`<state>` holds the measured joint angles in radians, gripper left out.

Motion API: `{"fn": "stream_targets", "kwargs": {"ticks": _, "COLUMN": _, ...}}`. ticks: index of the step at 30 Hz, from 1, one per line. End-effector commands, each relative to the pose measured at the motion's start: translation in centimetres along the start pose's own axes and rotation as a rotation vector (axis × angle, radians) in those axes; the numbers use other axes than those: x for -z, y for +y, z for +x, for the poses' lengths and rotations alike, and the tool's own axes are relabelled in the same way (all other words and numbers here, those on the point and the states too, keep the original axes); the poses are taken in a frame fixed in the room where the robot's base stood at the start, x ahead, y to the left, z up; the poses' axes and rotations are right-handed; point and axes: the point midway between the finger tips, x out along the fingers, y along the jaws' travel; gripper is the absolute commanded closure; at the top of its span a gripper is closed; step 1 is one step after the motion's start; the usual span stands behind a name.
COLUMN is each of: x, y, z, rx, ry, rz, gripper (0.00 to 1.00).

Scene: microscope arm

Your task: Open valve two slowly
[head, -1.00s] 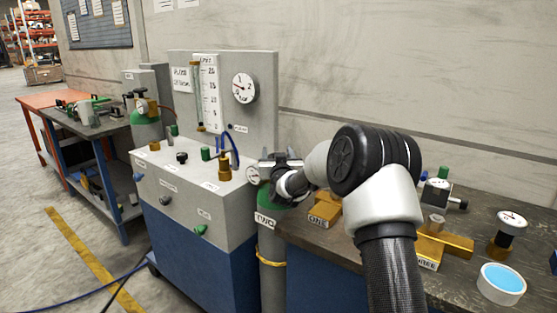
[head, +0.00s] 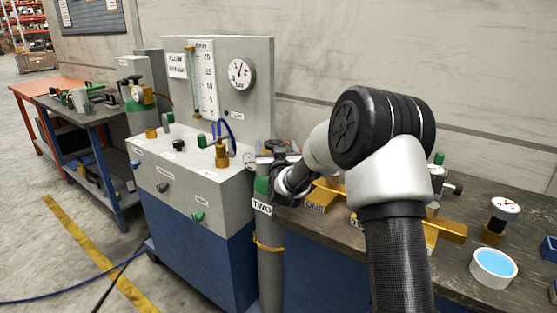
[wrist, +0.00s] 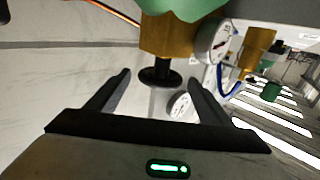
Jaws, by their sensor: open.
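The cylinder labelled TWO (head: 270,245) stands upright at the table's left end, with a green shoulder and a yellow band. In the wrist view its brass valve (wrist: 168,38) hangs from the green top of the picture, with a dark round knob (wrist: 160,76) below. My gripper (head: 268,158) is at the cylinder's top and hides most of the valve in the head view. In the wrist view my gripper (wrist: 160,80) is open, its fingers on either side of the knob with gaps showing. A small gauge (wrist: 211,42) sits beside the valve.
The grey flow panel (head: 260,95) with a dial gauge (head: 241,72) stands left of the cylinder. A cable and hose cross the floor at left.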

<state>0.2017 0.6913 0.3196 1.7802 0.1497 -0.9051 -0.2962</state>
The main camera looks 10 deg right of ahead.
Motion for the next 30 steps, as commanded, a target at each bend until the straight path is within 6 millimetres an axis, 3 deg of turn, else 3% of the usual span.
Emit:
{"fn": "stream_targets", "kwargs": {"ticks": 6, "x": 0.1, "y": -0.1, "z": -5.6, "rx": 0.002, "ry": -0.001, "rz": -0.002, "gripper": 0.26}}
{"fn": "stream_targets", "kwargs": {"ticks": 13, "x": 0.1, "y": -0.1, "z": -9.9, "rx": 0.002, "ry": -0.001, "rz": -0.001, "gripper": 0.26}}
{"fn": "stream_targets", "kwargs": {"ticks": 19, "x": 0.0, "y": 0.0, "z": -11.4, "rx": 0.001, "ry": 0.000, "rz": 0.000, "gripper": 0.26}}
{"fn": "stream_targets", "kwargs": {"ticks": 30, "x": 0.0, "y": 0.0, "z": -11.5, "rx": 0.001, "ry": 0.001, "rz": 0.000, "gripper": 0.26}}
